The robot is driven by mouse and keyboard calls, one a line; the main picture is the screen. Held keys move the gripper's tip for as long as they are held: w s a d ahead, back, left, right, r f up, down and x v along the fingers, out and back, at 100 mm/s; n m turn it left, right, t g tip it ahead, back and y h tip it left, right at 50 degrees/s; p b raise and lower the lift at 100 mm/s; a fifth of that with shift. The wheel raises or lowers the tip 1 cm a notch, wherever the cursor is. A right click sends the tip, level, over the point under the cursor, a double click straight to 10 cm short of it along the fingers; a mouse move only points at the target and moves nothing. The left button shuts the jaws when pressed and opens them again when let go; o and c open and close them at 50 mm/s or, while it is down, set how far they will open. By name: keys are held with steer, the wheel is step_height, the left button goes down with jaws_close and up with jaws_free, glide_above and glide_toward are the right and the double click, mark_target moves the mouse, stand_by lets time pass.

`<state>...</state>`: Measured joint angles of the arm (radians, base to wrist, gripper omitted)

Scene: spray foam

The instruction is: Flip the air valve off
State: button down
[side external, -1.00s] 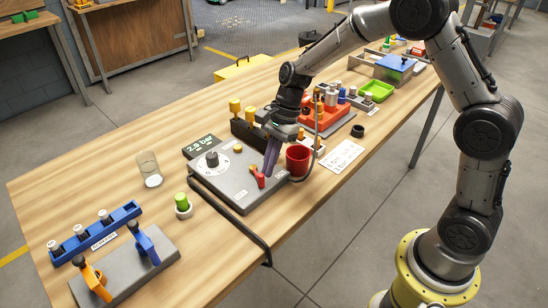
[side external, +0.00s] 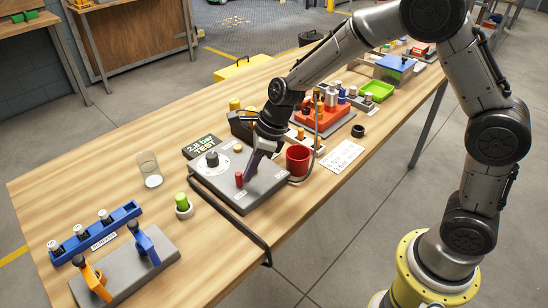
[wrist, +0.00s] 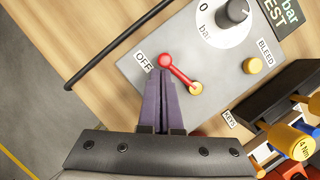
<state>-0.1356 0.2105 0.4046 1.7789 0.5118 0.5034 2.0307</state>
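The air valve is a red lever (wrist: 180,73) on a grey panel (wrist: 140,40). In the wrist view its red knob end lies beside the OFF label and its yellow pivot is at the lower right. In the side view the red lever (side external: 239,179) stands left of my fingers. My gripper (wrist: 160,74) has its purple fingers together with nothing visible between them. Their tips are right beside the red knob; I cannot tell whether they touch it. My gripper (side external: 249,176) is low over the panel in the side view.
A red cup (side external: 297,159) stands just right of the panel. A black hose (side external: 232,222) runs along its front. A glass (side external: 150,170) stands to the left.

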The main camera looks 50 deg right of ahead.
mark_target(263, 190)
steer(key=shift+w+a, duration=0.2)
steer(key=shift+w, duration=0.15)
steer(key=shift+w+a, duration=0.1)
stand_by(0.4)
steer(key=shift+s+d, duration=0.3)
steer(key=shift+s, duration=0.15)
steer(key=s, duration=0.1)
steer(key=s+d, duration=0.1)
steer(key=shift+s+d, duration=0.25)
steer(key=shift+s, duration=0.15)
steer(key=a+v, duration=0.1)
steer(key=v, duration=0.9)
steer(key=shift+s, duration=0.25)
steer(key=shift+r, duration=0.1)
